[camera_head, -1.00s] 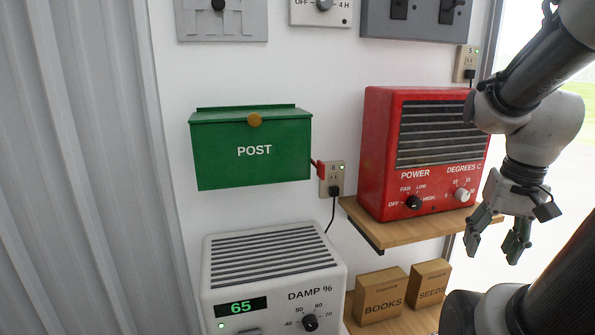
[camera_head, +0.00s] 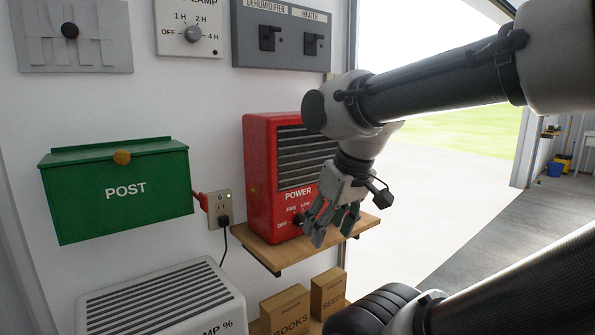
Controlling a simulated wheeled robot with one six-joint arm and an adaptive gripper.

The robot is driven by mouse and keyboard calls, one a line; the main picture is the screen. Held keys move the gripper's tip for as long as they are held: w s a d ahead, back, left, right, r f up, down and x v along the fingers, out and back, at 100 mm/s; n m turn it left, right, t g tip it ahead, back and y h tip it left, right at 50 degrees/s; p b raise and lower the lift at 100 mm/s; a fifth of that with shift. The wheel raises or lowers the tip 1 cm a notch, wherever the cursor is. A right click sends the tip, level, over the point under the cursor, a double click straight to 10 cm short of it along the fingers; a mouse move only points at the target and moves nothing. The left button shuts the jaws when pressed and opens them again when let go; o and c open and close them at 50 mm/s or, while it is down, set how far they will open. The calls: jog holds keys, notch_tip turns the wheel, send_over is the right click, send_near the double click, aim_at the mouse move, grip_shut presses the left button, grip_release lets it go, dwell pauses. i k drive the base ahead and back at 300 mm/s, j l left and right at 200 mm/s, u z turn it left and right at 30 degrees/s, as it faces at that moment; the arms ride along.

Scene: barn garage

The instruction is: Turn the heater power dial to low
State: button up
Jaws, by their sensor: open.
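The red heater (camera_head: 262,180) stands on a wooden wall shelf (camera_head: 285,262). Its front has a dark grille and a POWER label. The black power dial (camera_head: 299,219) shows only partly beside my gripper's fingers, with OFF and FAN marks to its left; its pointer direction cannot be made out. My gripper (camera_head: 331,232) is open, pointing down in front of the heater's lower front, close to the dial. I cannot tell whether a finger touches it. My gripper and arm hide the degrees dial and the heater's right part.
A green POST box (camera_head: 115,190) with a red flag hangs left of the heater, near an outlet (camera_head: 220,210). A white dehumidifier (camera_head: 160,297) stands below. Cardboard boxes (camera_head: 288,312) sit under the shelf. A switch panel (camera_head: 283,38) is above. Open floor lies right.

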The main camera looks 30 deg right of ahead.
aim_at(299, 219)
jog(key=z, duration=0.65)
jog(key=k+l+z, duration=0.35)
jog(key=k+l, duration=0.25)
